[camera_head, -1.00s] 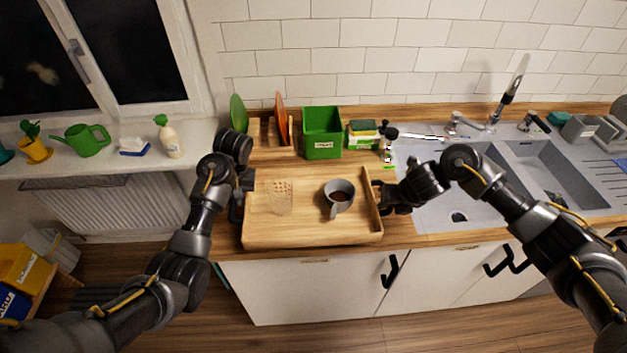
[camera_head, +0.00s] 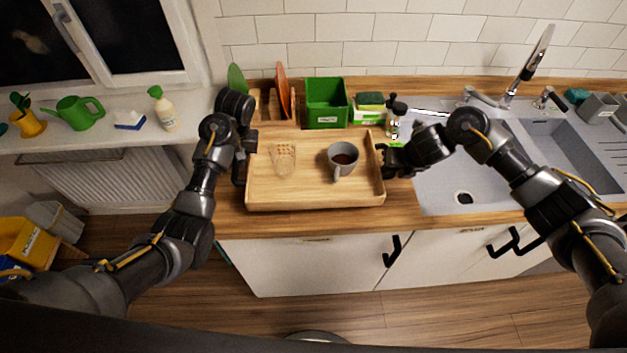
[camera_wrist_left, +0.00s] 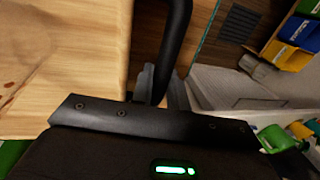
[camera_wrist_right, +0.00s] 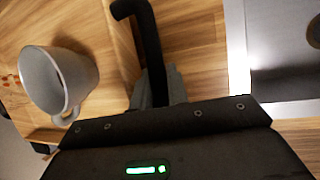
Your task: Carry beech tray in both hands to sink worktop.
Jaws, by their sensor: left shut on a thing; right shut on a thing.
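The beech tray (camera_head: 312,192) is a shallow wooden tray over the worktop left of the sink, looking roughly level. I cannot tell whether it touches the worktop. A clear patterned glass (camera_head: 283,158) and a grey mug (camera_head: 343,160) with dark liquid stand in it. My left gripper (camera_head: 240,168) is shut on the tray's left side, and my right gripper (camera_head: 384,160) on its right side. The tray's edge (camera_wrist_left: 112,60) fills the left of the left wrist view. The right wrist view shows the mug (camera_wrist_right: 50,85); the fingertips are mostly hidden there.
Behind the tray stand a plate rack (camera_head: 268,103), a green box (camera_head: 326,102), a sponge holder (camera_head: 368,110) and a dark-topped bottle (camera_head: 395,118). The sink (camera_head: 450,185) lies right of my right gripper. A strip of bare worktop (camera_head: 320,222) shows in front.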

